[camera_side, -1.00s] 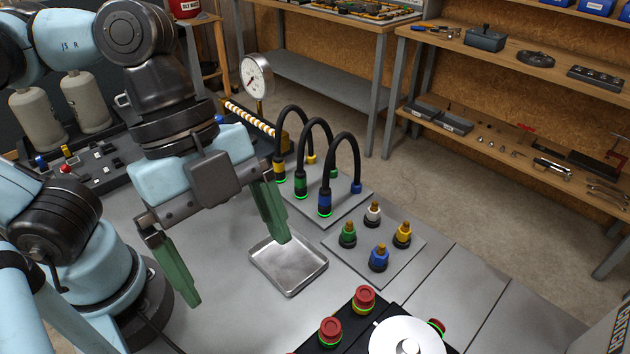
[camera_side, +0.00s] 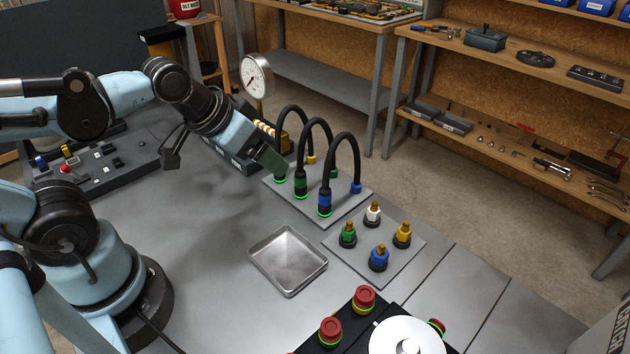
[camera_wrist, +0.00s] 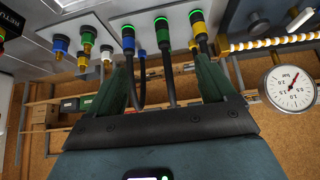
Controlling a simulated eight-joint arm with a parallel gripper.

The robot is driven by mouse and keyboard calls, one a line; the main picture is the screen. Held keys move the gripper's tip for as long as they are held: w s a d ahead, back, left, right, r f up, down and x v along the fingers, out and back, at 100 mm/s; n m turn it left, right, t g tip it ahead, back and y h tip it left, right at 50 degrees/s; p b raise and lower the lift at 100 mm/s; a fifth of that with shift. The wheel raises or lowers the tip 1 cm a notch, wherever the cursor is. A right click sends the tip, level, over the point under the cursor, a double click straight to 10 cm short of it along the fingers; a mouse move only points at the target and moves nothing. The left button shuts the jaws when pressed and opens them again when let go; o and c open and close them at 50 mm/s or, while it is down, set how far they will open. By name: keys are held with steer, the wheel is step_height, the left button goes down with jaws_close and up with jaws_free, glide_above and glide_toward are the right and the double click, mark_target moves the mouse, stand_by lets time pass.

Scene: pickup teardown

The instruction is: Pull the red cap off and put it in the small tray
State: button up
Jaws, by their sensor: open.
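Red round caps sit on the dark block at the bottom of the side view: one at the back (camera_side: 363,299), one at the front left (camera_side: 331,331), and one at the right (camera_side: 437,326), partly hidden by a white disc. Green rings show beneath them. The small tray (camera_side: 312,281) is a shallow empty metal tray in mid-table. My gripper (camera_side: 270,158) is at the back, by the left end of the hose plate, far from the caps and tray. In the wrist view my gripper (camera_wrist: 165,68) has its green fingers spread, with hoses showing between them and nothing clearly held.
The hose plate (camera_side: 345,212) carries three arched black hoses beside my fingers. A pressure gauge (camera_side: 256,76) and striped bar stand close behind. A plate (camera_side: 360,266) with green, white, yellow and blue fittings lies right of the tray. The table left of the tray is clear.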

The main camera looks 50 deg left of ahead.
steer(key=d+m, duration=0.2)
steer(key=d, duration=0.1)
steer(key=s+d+m+h, duration=0.1)
steer(key=shift+d+r+g, duration=0.1)
steer(key=shift+d+g, duration=0.2)
steer(key=shift+g, duration=0.1)
steer(key=c, duration=0.4)
steer(key=s+d+r+m+g+h, duration=0.3)
steer(key=s+d+m+g, duration=0.3)
steer(key=s+d+m, duration=0.95)
steer(key=shift+n, duration=0.35)
steer(key=shift+w+x, duration=0.15)
steer(key=shift+x, duration=3)
steer(key=shift+w+x, duration=0.15)
steer(key=shift+x, duration=3)
steer(key=shift+d, duration=0.2)
steer(key=shift+r, duration=0.1)
jaws_close()
